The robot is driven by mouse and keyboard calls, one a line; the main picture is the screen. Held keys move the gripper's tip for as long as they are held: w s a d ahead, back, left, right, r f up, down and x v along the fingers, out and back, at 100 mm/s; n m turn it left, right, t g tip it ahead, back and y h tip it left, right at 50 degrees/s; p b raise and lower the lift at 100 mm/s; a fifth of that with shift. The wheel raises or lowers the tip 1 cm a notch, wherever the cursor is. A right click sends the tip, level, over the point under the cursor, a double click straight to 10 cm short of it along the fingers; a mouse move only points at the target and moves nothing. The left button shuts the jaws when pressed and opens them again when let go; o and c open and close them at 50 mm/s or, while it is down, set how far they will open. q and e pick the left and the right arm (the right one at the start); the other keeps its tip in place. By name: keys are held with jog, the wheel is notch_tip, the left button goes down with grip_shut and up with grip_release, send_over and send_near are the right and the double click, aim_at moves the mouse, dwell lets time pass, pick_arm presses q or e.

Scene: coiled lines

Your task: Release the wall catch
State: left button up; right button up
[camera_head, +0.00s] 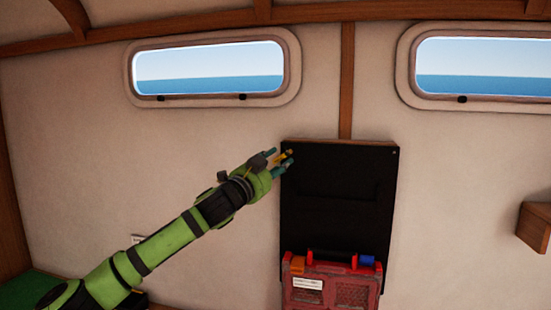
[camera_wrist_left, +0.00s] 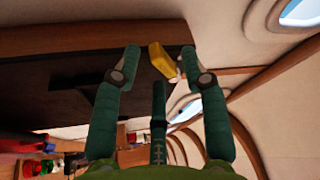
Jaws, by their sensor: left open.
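The wall catch is a small yellow piece (camera_wrist_left: 162,62) at the upper edge of a black wall panel (camera_head: 340,205). In the head view it shows as a bit of yellow (camera_head: 281,158) at the panel's upper left corner, partly hidden by my fingers. My left gripper (camera_head: 285,158) reaches that corner from the left. In the left wrist view the gripper (camera_wrist_left: 160,56) is open, with the yellow catch in the gap between its spread fingertips. No finger clearly touches it; the exact depth is hard to tell. My right gripper is not in view.
A red case (camera_head: 330,286) with orange and blue parts sits at the panel's lower end. Two windows, left (camera_head: 210,70) and right (camera_head: 480,68), are above. A wooden block (camera_head: 534,227) juts out at right.

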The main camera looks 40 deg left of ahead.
pick_arm(q)
grip_shut()
jog(key=m+p, duration=0.1)
jog(key=r+m+p, duration=0.1)
jog(key=m+g+h+p, duration=0.1)
jog(key=m+p, duration=0.1)
jog(key=shift+s+a+r, duration=0.2)
jog(key=shift+s+a, duration=0.05)
jog(key=shift+a, duration=0.1)
jog(key=shift+r+m+g+h, duration=0.25)
jog(key=shift+m+g+h, duration=0.2)
jog(key=shift+m, duration=1.05)
grip_release()
jog(key=shift+a, duration=0.1)
